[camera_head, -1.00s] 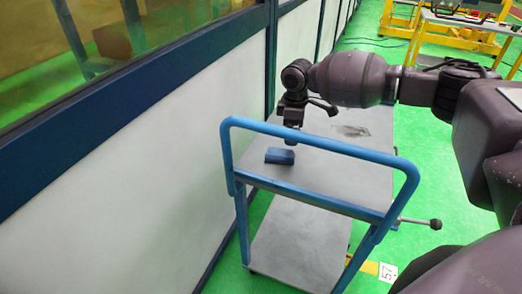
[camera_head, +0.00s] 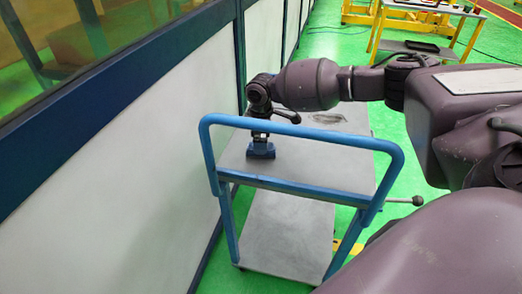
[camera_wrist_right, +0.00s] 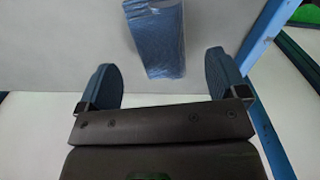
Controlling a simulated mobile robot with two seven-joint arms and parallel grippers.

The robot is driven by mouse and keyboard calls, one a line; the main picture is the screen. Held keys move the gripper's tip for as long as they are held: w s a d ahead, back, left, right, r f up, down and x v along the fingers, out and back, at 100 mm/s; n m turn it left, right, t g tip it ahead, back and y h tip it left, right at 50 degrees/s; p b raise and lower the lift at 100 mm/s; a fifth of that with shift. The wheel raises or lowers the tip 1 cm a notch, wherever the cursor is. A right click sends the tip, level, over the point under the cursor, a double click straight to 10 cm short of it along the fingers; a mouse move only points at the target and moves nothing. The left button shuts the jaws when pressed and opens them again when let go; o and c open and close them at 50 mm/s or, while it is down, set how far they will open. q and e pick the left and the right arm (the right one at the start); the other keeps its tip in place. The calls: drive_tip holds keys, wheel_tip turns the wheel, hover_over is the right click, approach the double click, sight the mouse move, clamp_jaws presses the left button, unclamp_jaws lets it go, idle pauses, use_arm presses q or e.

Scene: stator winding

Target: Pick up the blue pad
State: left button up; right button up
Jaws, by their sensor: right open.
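The blue pad (camera_head: 261,152) lies on the top shelf of the cart, close to its left edge. In the right wrist view the blue pad (camera_wrist_right: 157,40) is a blue block just ahead of the fingers. My right gripper (camera_head: 260,140) points down, right above the pad in the head view. In the right wrist view my right gripper (camera_wrist_right: 163,68) is open, its two blue fingers standing apart with the near end of the pad between their tips. I cannot tell whether they touch it. My left gripper is in neither view.
The cart's blue handle rail (camera_head: 300,133) rises in front of the pad. A white wall with dark blue frames (camera_head: 120,190) runs close along the cart's left side. The grey top shelf (camera_head: 320,165) is clear right of the pad. A yellow-framed table (camera_head: 420,48) stands far back.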

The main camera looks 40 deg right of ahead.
wheel_tip(320, 180, down, 4)
drive_tip(key=shift+d+f, duration=0.1)
drive_tip(key=c, duration=1)
wheel_tip(320, 180, up, 20)
drive_tip(key=p, duration=0.2)
idle(0.3)
